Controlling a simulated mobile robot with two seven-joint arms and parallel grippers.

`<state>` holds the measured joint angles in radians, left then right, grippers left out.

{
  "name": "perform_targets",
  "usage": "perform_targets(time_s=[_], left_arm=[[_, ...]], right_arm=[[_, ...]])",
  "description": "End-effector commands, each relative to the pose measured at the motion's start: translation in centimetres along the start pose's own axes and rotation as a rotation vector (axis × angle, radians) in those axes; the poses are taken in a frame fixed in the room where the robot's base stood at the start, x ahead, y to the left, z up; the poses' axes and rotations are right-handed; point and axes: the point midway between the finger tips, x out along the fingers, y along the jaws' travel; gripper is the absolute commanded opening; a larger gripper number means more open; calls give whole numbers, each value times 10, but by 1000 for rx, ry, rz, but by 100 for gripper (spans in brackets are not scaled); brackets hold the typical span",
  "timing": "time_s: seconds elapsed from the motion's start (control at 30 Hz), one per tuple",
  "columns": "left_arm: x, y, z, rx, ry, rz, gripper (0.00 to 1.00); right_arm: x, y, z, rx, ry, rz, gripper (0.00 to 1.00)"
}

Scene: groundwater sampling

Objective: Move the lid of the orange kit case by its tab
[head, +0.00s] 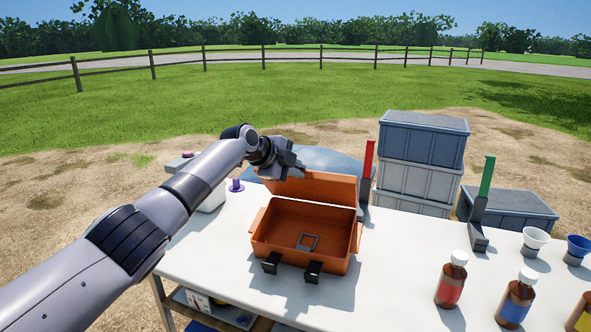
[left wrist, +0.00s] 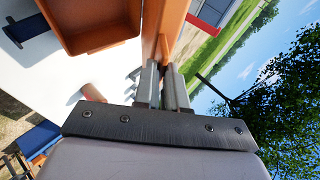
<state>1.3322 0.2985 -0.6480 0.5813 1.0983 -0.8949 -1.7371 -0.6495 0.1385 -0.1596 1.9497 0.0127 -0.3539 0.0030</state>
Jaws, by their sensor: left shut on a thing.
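The orange kit case (head: 300,257) stands open on the white table, with two black latches on its front. Its lid (head: 325,188) stands raised along the back edge. My left gripper (head: 287,171) is at the lid's upper left corner. In the left wrist view the fingers (left wrist: 163,72) are closed on a narrow orange part of the lid (left wrist: 173,22), and the case (left wrist: 103,38) shows at upper left. My right gripper is out of view.
Brown bottles (head: 451,280) stand at the right of the table (head: 392,262). A red upright clamp (head: 367,165) stands close to the lid's right and a green one (head: 486,185) farther right. Stacked grey crates (head: 423,140) are behind. The table between case and bottles is clear.

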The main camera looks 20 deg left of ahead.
Motion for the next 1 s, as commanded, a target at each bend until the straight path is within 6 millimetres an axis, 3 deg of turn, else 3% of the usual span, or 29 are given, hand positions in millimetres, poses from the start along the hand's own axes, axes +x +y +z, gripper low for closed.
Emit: perform_targets(time_s=[0.4,0.5,1.0], left_arm=[[-1,-3,-2,3,2,-8,0],[-1,-3,-2,3,2,-7,34],[-6,-1,0,0,2,-2,34]], right_arm=[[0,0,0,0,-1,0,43],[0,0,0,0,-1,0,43],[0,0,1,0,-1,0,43]])
